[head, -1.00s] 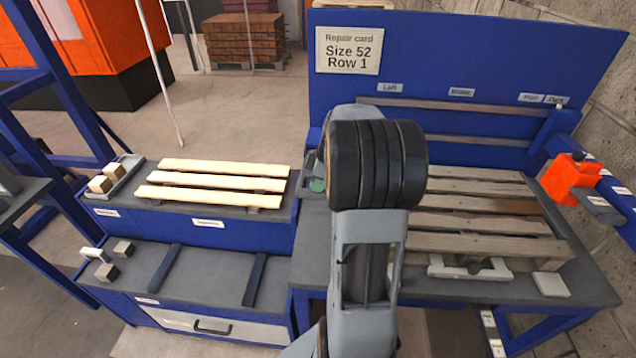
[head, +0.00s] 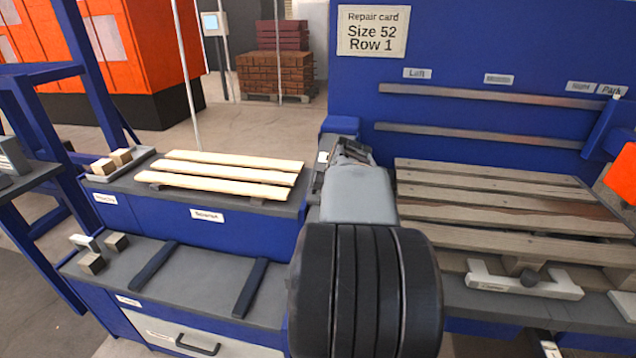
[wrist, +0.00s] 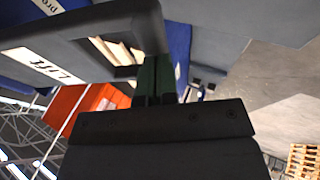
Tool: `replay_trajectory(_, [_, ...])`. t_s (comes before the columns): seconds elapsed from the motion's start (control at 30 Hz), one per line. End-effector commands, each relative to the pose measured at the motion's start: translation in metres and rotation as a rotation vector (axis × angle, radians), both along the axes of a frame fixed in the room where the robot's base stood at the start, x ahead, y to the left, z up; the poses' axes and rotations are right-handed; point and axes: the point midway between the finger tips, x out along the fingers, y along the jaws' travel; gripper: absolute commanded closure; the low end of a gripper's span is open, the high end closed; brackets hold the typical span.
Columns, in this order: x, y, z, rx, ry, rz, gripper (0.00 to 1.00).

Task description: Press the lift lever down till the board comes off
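A dark grey bar-like frame (wrist: 150,25) lies right at my fingertips in the wrist view; it may be the lift lever, and whether I touch it is unclear. A "LIFT" label (wrist: 50,65) is on a dark face left of it. My gripper (wrist: 157,75) has its two green-padded fingers close together, with no object visible between them. In the head view my arm hides most of the gripper and the lever. The grey weathered pallet (head: 480,205) lies on the right bench, and one board (head: 575,208) has a browner right part.
A blue back panel (head: 480,45) rises behind.

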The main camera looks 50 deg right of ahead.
Motion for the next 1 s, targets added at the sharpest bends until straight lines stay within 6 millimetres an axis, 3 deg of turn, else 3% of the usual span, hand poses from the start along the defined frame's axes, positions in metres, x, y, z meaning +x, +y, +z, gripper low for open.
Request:
replay_trajectory(0.03, [0.0, -0.002, -0.021, -0.028, -0.018, -0.002, 1.0])
replay_trajectory(0.3, [0.006, -0.009, -0.045, -0.141, -0.09, 0.001, 1.0])
replay_trajectory(0.6, [0.011, -0.015, -0.056, -0.213, -0.137, 0.003, 1.0])
replay_trajectory(1.0, [0.013, -0.018, -0.057, -0.237, -0.152, 0.001, 1.0])
